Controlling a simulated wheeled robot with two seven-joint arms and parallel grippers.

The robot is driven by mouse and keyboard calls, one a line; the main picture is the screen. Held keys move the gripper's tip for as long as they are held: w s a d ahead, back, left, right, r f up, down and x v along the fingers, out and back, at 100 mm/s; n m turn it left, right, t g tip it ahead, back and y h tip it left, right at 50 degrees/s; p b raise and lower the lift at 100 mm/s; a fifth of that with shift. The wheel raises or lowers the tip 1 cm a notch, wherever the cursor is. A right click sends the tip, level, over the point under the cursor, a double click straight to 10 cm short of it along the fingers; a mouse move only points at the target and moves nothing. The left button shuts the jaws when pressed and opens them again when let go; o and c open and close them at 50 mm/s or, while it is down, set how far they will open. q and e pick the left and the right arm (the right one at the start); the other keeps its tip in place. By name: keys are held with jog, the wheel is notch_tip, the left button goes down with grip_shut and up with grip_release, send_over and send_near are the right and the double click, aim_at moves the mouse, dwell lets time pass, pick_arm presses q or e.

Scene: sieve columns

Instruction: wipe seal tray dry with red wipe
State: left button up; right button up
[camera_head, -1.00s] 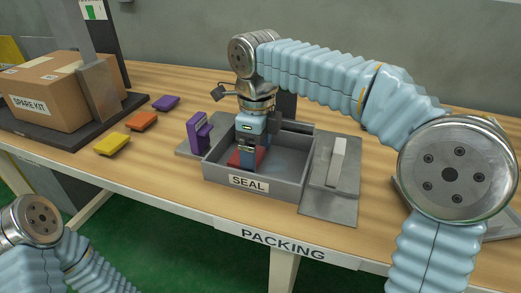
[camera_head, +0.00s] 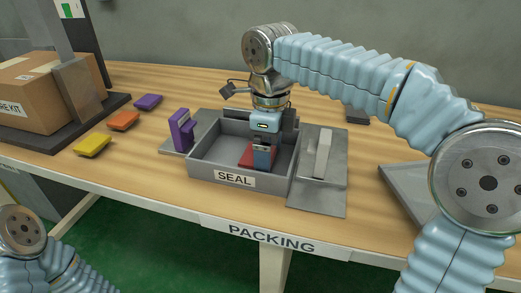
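The seal tray (camera_head: 275,187) is a grey open box with a white SEAL label on its front wall, on the wooden table. The red wipe (camera_head: 245,158) lies on the tray floor, right of its middle. My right gripper (camera_head: 262,160) points straight down into the tray, its fingers at the wipe. Red shows to the left of the fingers and a little above them, and the fingers look shut on the wipe. The fingers hide part of it. My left gripper is out of view; only part of my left arm shows at the lower left.
A purple stand (camera_head: 181,132) is just left of the tray. Yellow (camera_head: 93,145), orange (camera_head: 124,121) and purple (camera_head: 148,102) pieces lie left, near a cardboard box (camera_head: 42,95). Another grey plate (camera_head: 400,190) lies further right.

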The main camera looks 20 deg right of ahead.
jog(key=shift+s+d, duration=0.4)
jog(key=shift+d, duration=0.25)
jog(key=shift+a, duration=0.1)
jog(key=shift+w+a, duration=0.3)
jog(key=shift+a, duration=0.1)
jog(key=shift+w+a+p, duration=0.7)
jog(key=shift+a+p, duration=0.1)
jog(key=shift+a, duration=0.25)
notch_tip(320, 180, up, 12)
